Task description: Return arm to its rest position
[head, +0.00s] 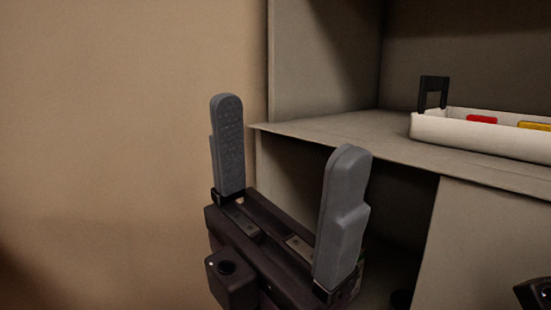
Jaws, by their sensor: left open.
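My left gripper (288,128) is in the middle of the head view, with its two grey fingers pointing up and spread wide apart. Nothing is held between the fingers. It is in front of the left edge of a grey shelf unit (320,52), and its right finger covers part of the unit's lower opening. The fingers of my right gripper are not in view.
A white tray (430,128) with a black upright handle (433,92) stands on the shelf board (340,128) at right. Red (482,119) and yellow (534,126) items lie in it. A dark part shows at the bottom right corner. A bare tan wall (110,130) fills the left.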

